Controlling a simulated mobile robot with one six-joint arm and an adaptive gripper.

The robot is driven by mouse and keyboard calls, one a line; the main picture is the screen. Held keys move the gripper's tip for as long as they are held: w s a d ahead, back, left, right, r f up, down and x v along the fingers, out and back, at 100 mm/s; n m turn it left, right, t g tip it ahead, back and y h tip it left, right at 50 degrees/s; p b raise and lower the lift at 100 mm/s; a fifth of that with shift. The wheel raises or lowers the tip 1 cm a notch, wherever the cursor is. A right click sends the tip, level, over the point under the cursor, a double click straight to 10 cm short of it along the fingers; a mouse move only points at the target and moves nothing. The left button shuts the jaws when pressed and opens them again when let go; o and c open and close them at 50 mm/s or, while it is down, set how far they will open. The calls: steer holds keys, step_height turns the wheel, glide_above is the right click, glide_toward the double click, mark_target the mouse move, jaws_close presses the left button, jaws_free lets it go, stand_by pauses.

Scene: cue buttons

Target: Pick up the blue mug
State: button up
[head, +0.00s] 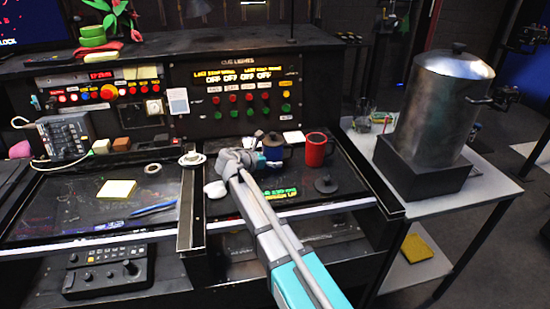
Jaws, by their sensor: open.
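The blue mug (276,145) is dark blue and stands on the black desk surface below the cue light panel. My gripper (259,160) is in front of its left side and hides part of it. The gripper is open. Its fingers are small here, and I cannot tell whether they touch the mug or are apart from it. A red mug (318,150) stands upright just right of the blue one.
A dark round object (326,184) lies in front of the red mug. A white rounded object (215,189) lies left of my arm. A raised divider (186,208) splits the desk. A large metal urn (448,102) stands on the side table at right.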

mark_target(270, 143)
stand_by(0.5)
steer(key=c, duration=1)
steer(key=shift+o, duration=0.2)
steer(key=shift+r, duration=0.25)
step_height(270, 143, up, 2)
steer(key=shift+r+p, duration=0.1)
steer(key=shift+p, duration=1.15)
steer(key=s+r+p, duration=0.1)
steer(key=r+p, duration=0.1)
steer(key=s+a+r+p, duration=0.1)
steer(key=r+p, duration=0.1)
steer(key=s+a+r+p, duration=0.1)
steer(key=s+r+p, duration=0.1)
steer(key=shift+a+r+p, duration=0.25)
steer(key=shift+r+p, duration=0.1)
steer(key=shift+p, duration=0.05)
steer(key=s+d+p+v, duration=0.1)
steer(key=p+v, duration=0.2)
steer(key=v, duration=0.6)
steer(key=shift+s+r+p, duration=0.15)
steer(key=shift+s+p, duration=0.2)
steer(key=shift+s, duration=0.2)
